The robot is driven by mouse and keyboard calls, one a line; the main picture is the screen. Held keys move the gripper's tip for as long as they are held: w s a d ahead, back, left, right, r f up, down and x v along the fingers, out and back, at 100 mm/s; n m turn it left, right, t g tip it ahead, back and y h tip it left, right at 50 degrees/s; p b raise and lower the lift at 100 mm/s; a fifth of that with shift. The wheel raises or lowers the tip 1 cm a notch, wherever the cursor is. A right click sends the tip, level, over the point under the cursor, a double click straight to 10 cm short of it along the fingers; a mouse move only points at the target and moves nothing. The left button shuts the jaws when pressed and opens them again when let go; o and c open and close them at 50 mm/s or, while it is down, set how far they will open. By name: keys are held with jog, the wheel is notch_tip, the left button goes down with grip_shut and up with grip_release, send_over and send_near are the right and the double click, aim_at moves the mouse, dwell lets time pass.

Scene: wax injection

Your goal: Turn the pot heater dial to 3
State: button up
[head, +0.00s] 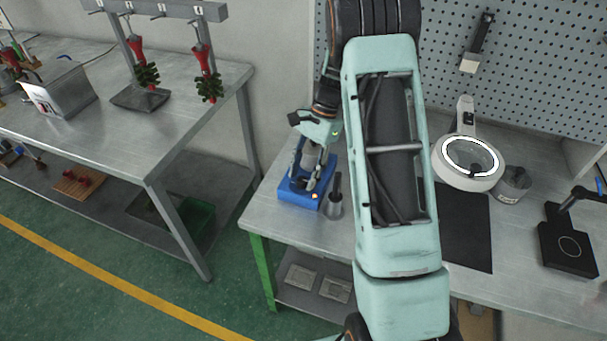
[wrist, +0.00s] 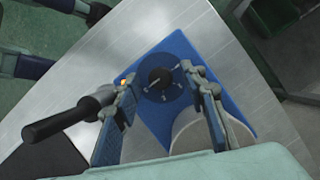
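The pot heater is a blue box (head: 291,193) near the left front corner of the right-hand table. In the wrist view its blue top (wrist: 184,48) carries the dial, a dark disc with a black knob (wrist: 160,78) and small light marks. I cannot read any numbers or the setting. A pale round pot (wrist: 189,138) shows partly behind the right finger. My gripper (head: 314,180) is above the heater, pointing down. In the wrist view my gripper (wrist: 162,98) is open, with one finger on each side of the dial. I cannot tell whether either finger touches the knob.
A metal holder with a dark-handled tool (head: 335,200) stands close to the heater's right; its handle (wrist: 62,121) shows in the wrist view. A black mat (head: 465,232), ring-lit magnifier (head: 470,160) and black stand (head: 567,245) are farther right. Another metal table (head: 120,135) is left across a gap.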

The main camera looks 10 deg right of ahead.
jog(key=v, duration=1.1)
jog(key=shift+r, duration=0.35)
jog(key=shift+d, duration=0.1)
